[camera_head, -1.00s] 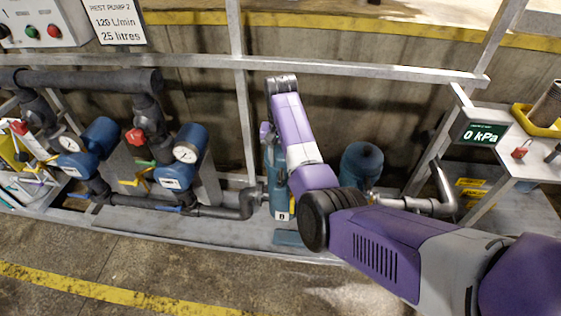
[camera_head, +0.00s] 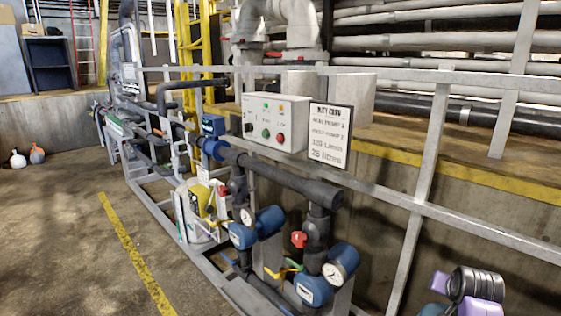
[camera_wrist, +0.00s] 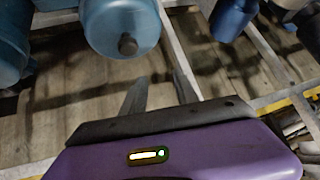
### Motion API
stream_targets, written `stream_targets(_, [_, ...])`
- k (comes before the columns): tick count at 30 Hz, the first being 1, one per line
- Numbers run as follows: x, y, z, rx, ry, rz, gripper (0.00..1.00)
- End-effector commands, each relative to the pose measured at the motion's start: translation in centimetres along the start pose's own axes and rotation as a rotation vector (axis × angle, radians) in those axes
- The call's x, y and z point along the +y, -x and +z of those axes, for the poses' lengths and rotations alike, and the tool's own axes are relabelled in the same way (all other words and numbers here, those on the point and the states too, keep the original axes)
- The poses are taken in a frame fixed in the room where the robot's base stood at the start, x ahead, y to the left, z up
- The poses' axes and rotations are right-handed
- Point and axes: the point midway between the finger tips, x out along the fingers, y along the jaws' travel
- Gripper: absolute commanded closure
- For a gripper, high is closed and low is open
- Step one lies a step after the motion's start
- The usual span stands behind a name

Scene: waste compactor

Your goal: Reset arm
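My gripper (camera_wrist: 160,90) shows in the wrist view. Its two grey fingers stand apart with nothing between them, and its purple body fills the bottom of that view. A blue-teal rounded vessel (camera_wrist: 118,22) is close beyond the fingers, apart from them. In the head view only a purple and black piece of my arm shows in the bottom right corner; the gripper itself is out of that view.
A metal frame carries dark pipes, blue pumps with gauges (camera_head: 340,265), a red valve handle (camera_head: 299,239) and a control box (camera_head: 275,122) with a sign (camera_head: 323,135). Open concrete floor (camera_head: 60,230) with a yellow line lies to the left. Bottles (camera_head: 37,153) stand far left.

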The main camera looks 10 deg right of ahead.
Motion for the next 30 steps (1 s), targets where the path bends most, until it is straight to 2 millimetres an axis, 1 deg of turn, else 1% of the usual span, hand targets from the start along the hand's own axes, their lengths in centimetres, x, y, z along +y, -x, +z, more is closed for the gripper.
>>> stream_targets(1, [0.2, 0.1, 0.9, 0.056, 0.026, -0.009, 0.64])
stream_targets(5, [0.2, 1.3, 2.9, 0.212, 0.099, -0.045, 0.64])
stream_targets(8, [0.1, 2.9, 4.9, 0.32, 0.154, -0.076, 0.64])
stream_targets(11, [-0.2, 5.0, 7.3, 0.412, 0.205, -0.112, 0.64])
stream_targets(14, [-0.5, 7.6, 10.0, 0.492, 0.251, -0.151, 0.64])
stream_targets(17, [-0.6, 10.5, 12.8, 0.562, 0.291, -0.191, 0.64])
stream_targets(21, [-0.8, 15.0, 16.6, 0.642, 0.336, -0.252, 0.64])
stream_targets(23, [-0.8, 17.1, 18.3, 0.671, 0.352, -0.278, 0.64])
stream_targets(24, [-0.7, 18.5, 19.3, 0.688, 0.36, -0.296, 0.64])
stream_targets(26, [-0.6, 20.7, 20.9, 0.71, 0.371, -0.322, 0.64])
stream_targets(27, [-0.6, 22.2, 21.9, 0.724, 0.378, -0.34, 0.64])
stream_targets(29, [-0.4, 24.4, 23.3, 0.741, 0.387, -0.366, 0.64])
stream_targets(30, [-0.2, 25.9, 24.2, 0.749, 0.391, -0.381, 0.64])
